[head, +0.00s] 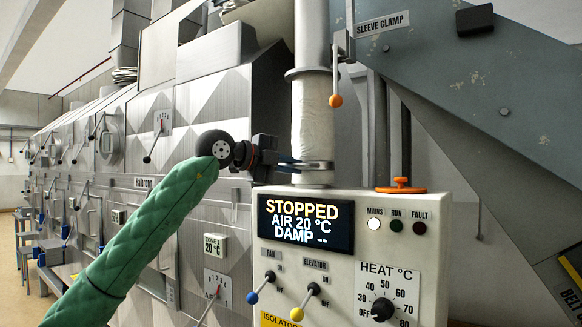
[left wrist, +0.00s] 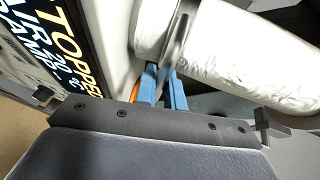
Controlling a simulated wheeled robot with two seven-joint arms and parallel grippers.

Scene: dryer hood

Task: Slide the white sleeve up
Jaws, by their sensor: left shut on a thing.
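The white sleeve (head: 310,118) is a wrinkled cloth tube around an upright pipe above the control box. It also shows large in the left wrist view (left wrist: 235,55). A metal ring (head: 318,165) circles it near its lower end, and the ring shows edge-on in the left wrist view (left wrist: 178,42). My left gripper (head: 291,164) is at the ring from the left, its blue fingers (left wrist: 165,90) shut on the ring's near part. The fingers partly hide the gripped part. My right gripper is not in view.
A grey collar (head: 308,73) sits on the pipe above the sleeve. The sleeve clamp lever with orange knob (head: 336,100) hangs right of the sleeve. The control box (head: 350,255) with its screen stands below. A grey sloping housing (head: 470,80) fills the right.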

